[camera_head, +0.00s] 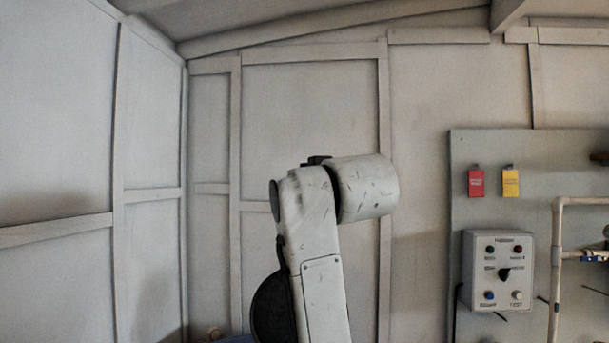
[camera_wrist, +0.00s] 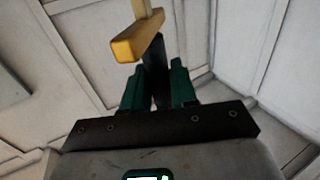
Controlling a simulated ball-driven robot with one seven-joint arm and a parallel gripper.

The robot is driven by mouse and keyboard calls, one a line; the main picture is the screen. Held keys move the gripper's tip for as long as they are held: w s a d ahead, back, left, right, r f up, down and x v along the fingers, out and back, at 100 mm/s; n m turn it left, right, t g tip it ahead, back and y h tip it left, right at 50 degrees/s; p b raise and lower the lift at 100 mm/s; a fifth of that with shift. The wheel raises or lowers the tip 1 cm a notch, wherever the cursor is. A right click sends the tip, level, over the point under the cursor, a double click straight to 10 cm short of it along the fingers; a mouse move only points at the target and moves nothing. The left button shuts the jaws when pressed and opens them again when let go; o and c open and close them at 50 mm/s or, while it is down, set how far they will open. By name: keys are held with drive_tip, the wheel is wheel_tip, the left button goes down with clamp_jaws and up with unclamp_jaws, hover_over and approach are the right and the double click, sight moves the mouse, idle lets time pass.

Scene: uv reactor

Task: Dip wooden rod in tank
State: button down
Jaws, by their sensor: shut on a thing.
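In the wrist view, my gripper (camera_wrist: 156,70) shows two green fingers closed on either side of a dark upright piece. A wooden rod (camera_wrist: 137,40) shows just beyond the fingertips, with a yellow-orange end facing the camera and a paler length rising behind it. The dark piece between the fingers meets the wood and seems to be part of the same held thing; the join is too dark to tell. The head view shows neither the gripper nor the rod. No tank is visible in either view.
At right in the head view, a grey panel (camera_head: 576,154) carries a control box (camera_head: 498,270) with a knob and buttons, a red tag (camera_head: 476,182), a yellow tag (camera_head: 510,182) and a pale pipe (camera_head: 557,255). Panelled walls (camera_head: 300,110) enclose the left and back.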

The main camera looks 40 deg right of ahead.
wheel_tip(320, 180, down, 44)
drive_tip(key=b, duration=1.4)
drive_tip(key=shift+f, duration=0.2)
idle(0.3)
drive_tip(key=shift+f+b, duration=0.4)
drive_tip(key=shift+f, duration=0.2)
idle(0.4)
drive_tip(key=shift+r, duration=0.1)
idle(0.9)
